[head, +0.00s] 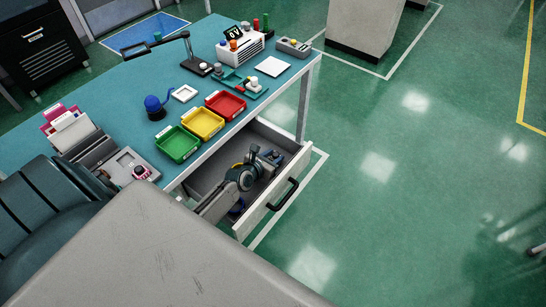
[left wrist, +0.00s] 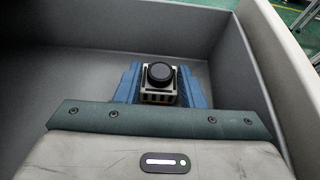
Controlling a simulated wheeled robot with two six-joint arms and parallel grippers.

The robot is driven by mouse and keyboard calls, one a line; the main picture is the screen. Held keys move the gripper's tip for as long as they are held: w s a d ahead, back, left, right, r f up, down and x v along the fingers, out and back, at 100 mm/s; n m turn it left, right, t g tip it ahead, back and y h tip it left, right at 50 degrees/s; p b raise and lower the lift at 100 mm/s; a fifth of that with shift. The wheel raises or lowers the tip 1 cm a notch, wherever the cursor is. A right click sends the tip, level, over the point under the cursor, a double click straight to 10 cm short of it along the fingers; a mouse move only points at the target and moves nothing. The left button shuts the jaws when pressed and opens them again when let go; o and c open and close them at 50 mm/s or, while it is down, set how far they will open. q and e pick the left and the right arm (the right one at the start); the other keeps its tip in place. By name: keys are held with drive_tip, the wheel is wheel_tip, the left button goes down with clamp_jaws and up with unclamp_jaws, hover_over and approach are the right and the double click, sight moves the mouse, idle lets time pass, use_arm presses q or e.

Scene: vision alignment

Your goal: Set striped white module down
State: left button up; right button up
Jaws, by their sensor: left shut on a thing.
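The striped white module (left wrist: 159,95), a small pale block with dark slots on its face and a round black top, is between the two blue fingers of my left gripper (left wrist: 158,88) in the left wrist view. The gripper is shut on it. In the head view my left gripper (head: 269,158) is inside the open grey drawer (head: 287,206) under the table. The module lies over the drawer's grey floor; I cannot tell whether it touches it. In the head view I cannot make out the module clearly. My right gripper is not in view.
The drawer walls stand close around my gripper. On the teal table (head: 130,95) above are green (head: 178,143), yellow (head: 204,123) and red (head: 226,105) trays, a blue dome-shaped object (head: 156,106) and a lamp (head: 192,58).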

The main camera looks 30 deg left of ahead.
use_arm(q)
drive_tip(key=shift+f, duration=0.15)
drive_tip(key=o, duration=1)
drive_tip(key=shift+s+r, duration=0.2)
drive_tip(key=shift+r, duration=0.15)
drive_tip(key=p+v, duration=0.4)
drive_tip(key=v, duration=0.6)
drive_tip(key=shift+s+r+p, duration=0.15)
drive_tip(key=shift+s+p, duration=0.2)
drive_tip(key=shift+p, duration=0.05)
drive_tip(key=shift+s+r, duration=0.1)
drive_tip(key=shift+s, duration=0.3)
